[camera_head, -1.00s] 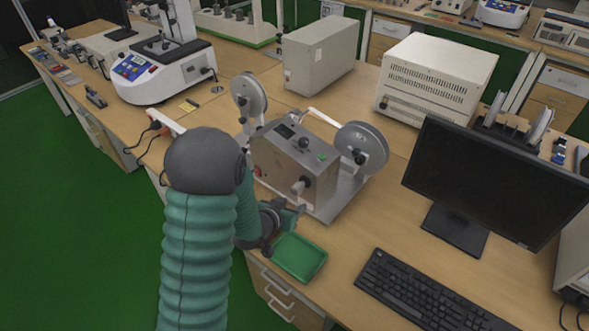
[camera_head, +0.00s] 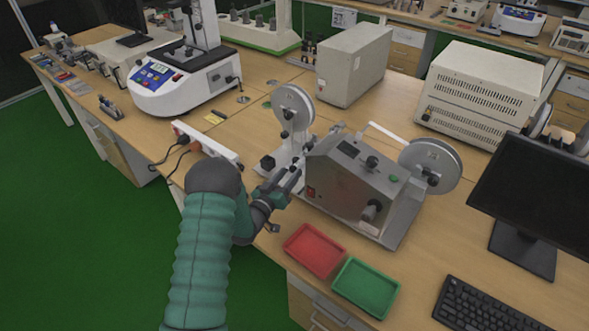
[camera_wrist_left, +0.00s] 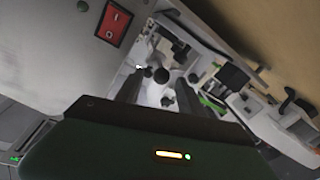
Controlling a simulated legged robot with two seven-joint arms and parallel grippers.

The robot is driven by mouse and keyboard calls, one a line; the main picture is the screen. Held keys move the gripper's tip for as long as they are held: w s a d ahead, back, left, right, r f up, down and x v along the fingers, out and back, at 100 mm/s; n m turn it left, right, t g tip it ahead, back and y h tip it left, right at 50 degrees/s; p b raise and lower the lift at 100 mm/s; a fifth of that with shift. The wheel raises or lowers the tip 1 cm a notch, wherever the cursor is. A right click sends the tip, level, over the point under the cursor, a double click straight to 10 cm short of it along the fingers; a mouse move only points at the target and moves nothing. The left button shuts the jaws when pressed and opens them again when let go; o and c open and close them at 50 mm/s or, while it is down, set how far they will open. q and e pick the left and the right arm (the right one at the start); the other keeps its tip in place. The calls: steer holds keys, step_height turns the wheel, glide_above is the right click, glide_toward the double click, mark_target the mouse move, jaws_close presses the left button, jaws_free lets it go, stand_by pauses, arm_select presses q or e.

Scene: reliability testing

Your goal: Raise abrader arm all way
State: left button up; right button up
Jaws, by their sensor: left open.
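The abrader (camera_head: 345,185) is a grey box on the bench, with a reel on a stand at its left (camera_head: 294,108) and a larger reel at its right (camera_head: 430,165). A pale bar (camera_head: 388,137) shows behind its top; I cannot tell which part is the abrader arm. My left gripper (camera_head: 293,180) is at the abrader's left side, below the left reel. In the left wrist view its fingers (camera_wrist_left: 158,95) are apart, with a dark round knob (camera_wrist_left: 161,75) showing between and beyond them. Contact cannot be told. My right gripper is not in view.
A red tray (camera_head: 315,250) and a green tray (camera_head: 366,287) lie at the bench's front edge. A white power strip (camera_head: 207,143) with cables is left of the abrader. A monitor (camera_head: 533,195) and keyboard (camera_head: 490,310) stand at right. Large instrument boxes (camera_head: 482,95) stand behind.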

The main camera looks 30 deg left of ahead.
mark_target(294, 171)
arm_select(q)
steer(key=w+a, duration=0.2)
steer(key=shift+w+f, duration=0.3)
steer(key=shift+w, duration=0.05)
steer(key=shift+w+r, duration=0.1)
steer(key=shift+w, duration=0.2)
steer(key=shift+w+d+r, duration=0.1)
steer(key=shift+d+r, duration=0.05)
steer(key=shift+d, duration=0.4)
steer(key=shift+w+d+r, duration=0.1)
steer(key=shift+d+r, duration=0.05)
steer(key=shift+d, duration=0.5)
steer(key=shift+c, duration=1.2)
steer(key=shift+s+a+f, duration=0.15)
steer(key=shift+a+f, duration=0.05)
steer(key=shift+a, duration=0.55)
jaws_close()
steer(key=shift+d+r, duration=0.1)
steer(key=shift+d, duration=0.25)
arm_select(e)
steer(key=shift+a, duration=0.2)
arm_select(q)
steer(key=shift+a, duration=0.2)
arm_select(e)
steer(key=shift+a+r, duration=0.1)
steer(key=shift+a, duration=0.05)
